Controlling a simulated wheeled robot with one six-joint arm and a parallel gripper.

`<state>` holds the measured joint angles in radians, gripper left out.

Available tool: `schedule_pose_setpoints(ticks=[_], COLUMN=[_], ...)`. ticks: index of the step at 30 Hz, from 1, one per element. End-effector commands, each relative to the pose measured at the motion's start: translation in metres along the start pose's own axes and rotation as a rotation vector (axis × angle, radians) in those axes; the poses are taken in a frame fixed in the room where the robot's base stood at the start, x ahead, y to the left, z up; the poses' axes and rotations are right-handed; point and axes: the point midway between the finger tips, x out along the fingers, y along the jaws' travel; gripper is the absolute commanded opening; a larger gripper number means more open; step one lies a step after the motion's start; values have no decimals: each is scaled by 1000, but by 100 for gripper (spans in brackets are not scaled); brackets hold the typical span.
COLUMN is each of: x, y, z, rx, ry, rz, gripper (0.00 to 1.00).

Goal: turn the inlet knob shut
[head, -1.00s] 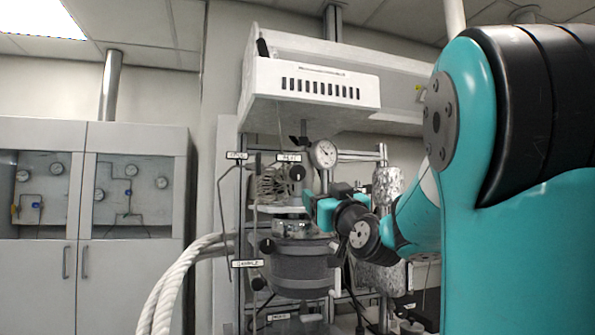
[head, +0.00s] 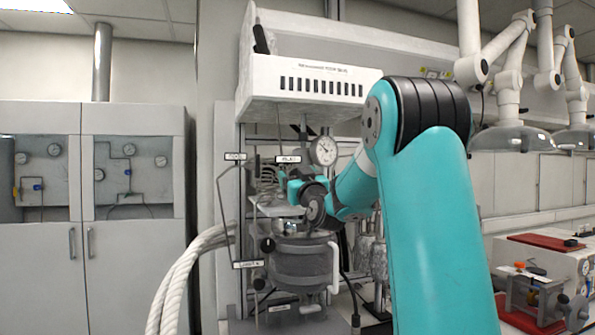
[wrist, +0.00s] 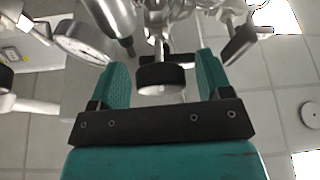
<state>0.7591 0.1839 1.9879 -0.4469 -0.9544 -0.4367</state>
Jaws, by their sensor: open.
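A round black knob (wrist: 162,78) on a metal stem shows in the wrist view between my two teal fingers, with a visible gap on each side; it appears to be the inlet knob. My gripper (wrist: 161,70) is open around it, and I see no finger touching it. In the head view my gripper (head: 284,184) is just below a small white label (head: 288,159), whose text is too small to read surely. The knob itself is hard to make out there, behind or beside my gripper.
A pressure gauge (head: 323,151) is close to the right of the label; it also shows in the wrist view (wrist: 82,40). Another black knob (wrist: 240,42) is near my right finger. The grey reactor vessel (head: 298,262) stands below, with white hoses (head: 190,275) at left.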

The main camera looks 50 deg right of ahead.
Motion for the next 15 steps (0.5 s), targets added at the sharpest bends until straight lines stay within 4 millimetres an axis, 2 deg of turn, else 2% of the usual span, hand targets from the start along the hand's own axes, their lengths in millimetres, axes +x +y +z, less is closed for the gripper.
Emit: schedule_pose_setpoints(ticks=[7, 13, 15], x=[0, 0, 0], y=[0, 0, 0], z=[0, 0, 0], rx=[0, -1, -1], ry=[0, 0, 0], rz=[0, 0, 0], gripper=[69, 23, 22])
